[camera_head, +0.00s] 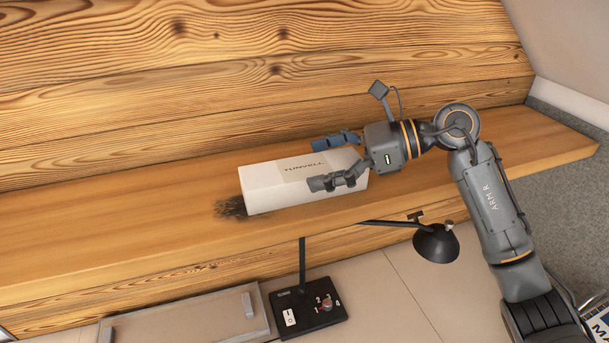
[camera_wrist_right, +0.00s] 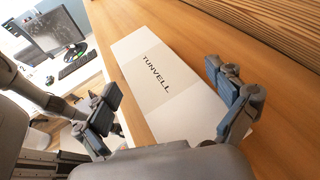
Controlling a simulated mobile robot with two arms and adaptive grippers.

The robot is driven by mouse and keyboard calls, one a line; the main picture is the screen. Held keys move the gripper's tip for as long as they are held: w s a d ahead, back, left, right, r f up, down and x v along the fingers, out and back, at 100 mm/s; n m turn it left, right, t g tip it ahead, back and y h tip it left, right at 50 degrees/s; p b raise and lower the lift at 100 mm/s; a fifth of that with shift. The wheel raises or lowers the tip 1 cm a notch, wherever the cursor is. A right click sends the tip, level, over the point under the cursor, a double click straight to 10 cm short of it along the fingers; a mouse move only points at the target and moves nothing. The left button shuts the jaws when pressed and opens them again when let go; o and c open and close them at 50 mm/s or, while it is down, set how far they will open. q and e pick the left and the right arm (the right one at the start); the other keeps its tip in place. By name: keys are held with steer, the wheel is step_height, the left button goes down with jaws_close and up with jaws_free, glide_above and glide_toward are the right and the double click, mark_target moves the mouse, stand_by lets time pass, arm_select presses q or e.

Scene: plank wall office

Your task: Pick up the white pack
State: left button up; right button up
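The white pack (camera_head: 275,188) is a long box with a grey label reading TUNVELL. It lies on a wooden shelf (camera_head: 150,225) against the plank wall. It also shows in the right wrist view (camera_wrist_right: 150,62), running away from the gripper. My right gripper (camera_head: 328,163) is open at the pack's right end, with one finger on the wall side and one on the front side. In the wrist view the fingers (camera_wrist_right: 172,108) stand apart with the pack's near end between them; I cannot tell whether they touch it. My left gripper is not in view.
Below the shelf are a black lamp (camera_head: 436,243) and a black switch box (camera_head: 308,312). In the wrist view a monitor (camera_wrist_right: 52,35) and keyboard (camera_wrist_right: 77,66) stand on a white desk.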

steer(key=c, duration=1.4)
steer(key=shift+r, duration=0.1)
